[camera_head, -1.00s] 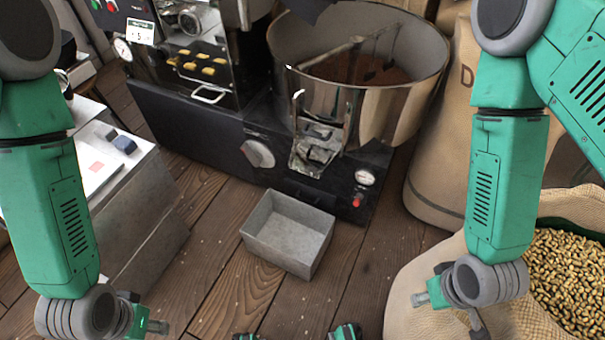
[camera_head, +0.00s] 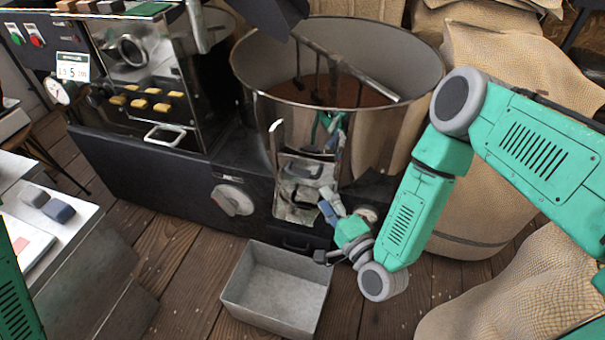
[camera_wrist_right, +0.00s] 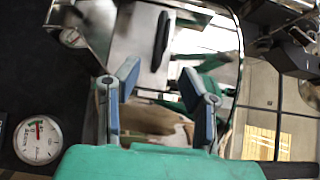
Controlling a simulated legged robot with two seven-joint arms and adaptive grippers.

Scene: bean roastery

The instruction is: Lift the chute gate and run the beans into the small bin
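The chute gate (camera_head: 301,190) is a shiny metal plate in a chute at the front of the round cooling drum (camera_head: 385,125). Brown beans (camera_head: 343,91) lie inside the drum. My right gripper (camera_head: 328,203) is at the gate's right side, pointing at it. In the right wrist view my right gripper (camera_wrist_right: 160,74) has its two blue-grey fingers apart with nothing between them. A dark bar (camera_wrist_right: 162,42), apparently the gate's handle, shows just beyond the fingertips. The small bin (camera_head: 272,288), a grey open metal box, stands on the floor below the chute and looks empty. My left gripper is out of view.
A gauge (camera_wrist_right: 38,140) shows near my right gripper in the wrist view. A metal cabinet (camera_head: 75,260) stands left; burlap sacks (camera_head: 500,150) stand right. Wooden floor is clear around the bin.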

